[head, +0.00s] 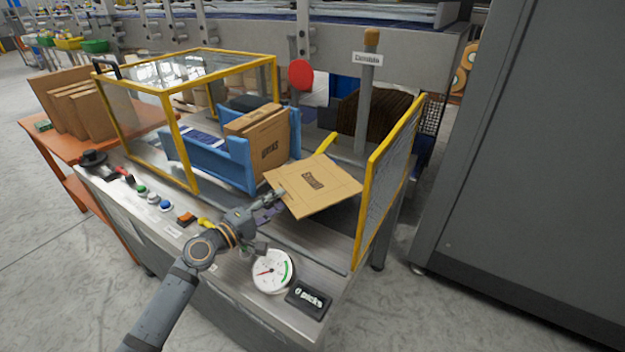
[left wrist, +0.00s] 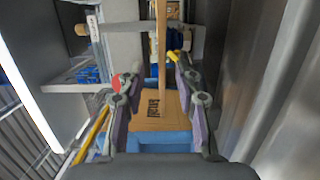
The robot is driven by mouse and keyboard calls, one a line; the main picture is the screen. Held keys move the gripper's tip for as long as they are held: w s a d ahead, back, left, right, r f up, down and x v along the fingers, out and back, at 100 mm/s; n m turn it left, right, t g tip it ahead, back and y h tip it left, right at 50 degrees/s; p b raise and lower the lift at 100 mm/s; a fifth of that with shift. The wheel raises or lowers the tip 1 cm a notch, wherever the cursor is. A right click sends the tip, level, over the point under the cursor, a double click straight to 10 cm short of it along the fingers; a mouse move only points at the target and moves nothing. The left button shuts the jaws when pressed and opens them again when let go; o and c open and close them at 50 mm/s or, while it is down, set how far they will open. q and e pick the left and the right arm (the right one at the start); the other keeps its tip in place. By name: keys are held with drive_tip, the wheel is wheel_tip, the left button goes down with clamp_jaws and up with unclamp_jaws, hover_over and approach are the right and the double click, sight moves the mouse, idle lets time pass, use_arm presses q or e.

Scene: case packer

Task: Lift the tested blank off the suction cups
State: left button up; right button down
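The tested blank (head: 315,186) is a flat brown cardboard sheet with dark print, tilted above the right part of the machine table in the head view. The suction cups are hidden, apparently beneath it. My left gripper (head: 268,202) is at the blank's near left corner. In the left wrist view the blank (left wrist: 161,50) shows edge-on as a narrow brown strip between the two open fingers of my left gripper (left wrist: 158,78), with visible gaps on both sides. My right gripper is not in view.
A yellow-framed clear guard (head: 180,130) and a yellow-edged mesh panel (head: 385,185) flank the blank. A printed carton (head: 268,147) stands in a blue holder (head: 215,162). A round gauge (head: 272,271) and a picks display (head: 308,299) sit at the front edge. A grey cabinet fills the right.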

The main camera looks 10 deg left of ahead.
sight(288, 191)
use_arm(q)
drive_tip(key=shift+w+a+x, duration=0.1)
drive_tip(key=shift+a+x, duration=0.1)
drive_tip(key=shift+x, duration=1.15)
drive_tip(key=shift+w+a+x, duration=0.15)
drive_tip(key=shift+a+x, duration=0.05)
drive_tip(key=shift+x, duration=1.2)
drive_tip(key=shift+s+f, duration=0.1)
drive_tip(key=shift+f, duration=0.05)
clamp_jaws()
